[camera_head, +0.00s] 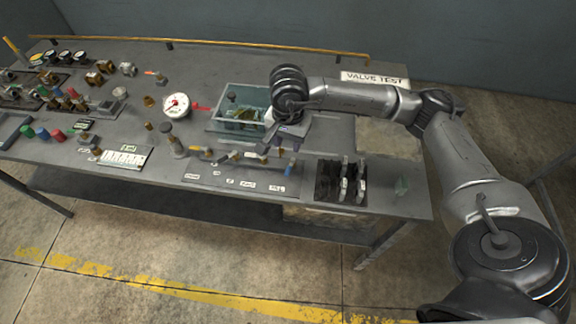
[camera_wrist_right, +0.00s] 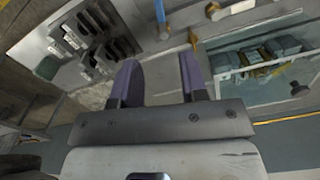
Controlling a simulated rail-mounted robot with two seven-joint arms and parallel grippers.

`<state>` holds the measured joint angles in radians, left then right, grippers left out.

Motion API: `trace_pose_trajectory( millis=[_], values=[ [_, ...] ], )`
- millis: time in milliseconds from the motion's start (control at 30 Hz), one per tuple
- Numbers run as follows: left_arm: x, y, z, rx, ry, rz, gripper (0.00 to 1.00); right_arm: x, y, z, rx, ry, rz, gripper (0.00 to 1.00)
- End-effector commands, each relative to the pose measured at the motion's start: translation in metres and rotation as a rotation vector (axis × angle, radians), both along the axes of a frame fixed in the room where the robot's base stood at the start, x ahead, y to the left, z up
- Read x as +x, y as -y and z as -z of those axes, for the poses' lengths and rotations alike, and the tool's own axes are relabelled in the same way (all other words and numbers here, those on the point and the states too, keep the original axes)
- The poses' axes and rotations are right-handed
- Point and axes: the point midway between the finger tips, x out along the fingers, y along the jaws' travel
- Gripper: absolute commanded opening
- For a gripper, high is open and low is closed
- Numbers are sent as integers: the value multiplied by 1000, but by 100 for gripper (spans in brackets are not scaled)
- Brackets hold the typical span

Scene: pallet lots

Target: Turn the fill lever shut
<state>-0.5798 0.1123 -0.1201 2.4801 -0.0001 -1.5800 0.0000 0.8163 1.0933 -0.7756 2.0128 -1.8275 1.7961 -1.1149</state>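My right gripper (camera_head: 288,148) hangs over the front right of the table, just right of a row of valve fittings (camera_head: 222,157) above a labelled panel (camera_head: 240,180). I cannot read which fitting is the fill lever. In the right wrist view, the two purple fingers of the gripper (camera_wrist_right: 160,82) stand apart with nothing between them. A brown-orange stem (camera_wrist_right: 193,40) shows just beyond the right finger. A pale lever-like bar (camera_wrist_right: 235,8) shows near the top edge; I cannot tell how far it is turned. My left gripper is not in view.
A clear bin (camera_head: 225,125) with parts stands behind the gripper. A round gauge with a red handle (camera_head: 177,106) is left of it. A black rack (camera_head: 328,182) with grey upright pieces is to the right. Other fittings crowd the table's left; a VALVE TEST sign (camera_head: 374,78) is at the back.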

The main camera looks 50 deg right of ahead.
Motion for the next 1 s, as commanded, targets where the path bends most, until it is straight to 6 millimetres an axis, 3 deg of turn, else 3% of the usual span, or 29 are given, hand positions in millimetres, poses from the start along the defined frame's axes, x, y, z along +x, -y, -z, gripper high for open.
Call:
trace_pose_trajectory(
  millis=[200,500,733,1000],
  values=[
    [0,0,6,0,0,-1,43,-1,-1,44,3,-4,0,40],
    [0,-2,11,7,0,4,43,-1,-1,93,4,-3,1,40],
    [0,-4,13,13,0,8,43,-1,-2,113,6,-2,-1,40],
    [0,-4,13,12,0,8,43,0,-1,119,5,0,-1,40]
  ],
)
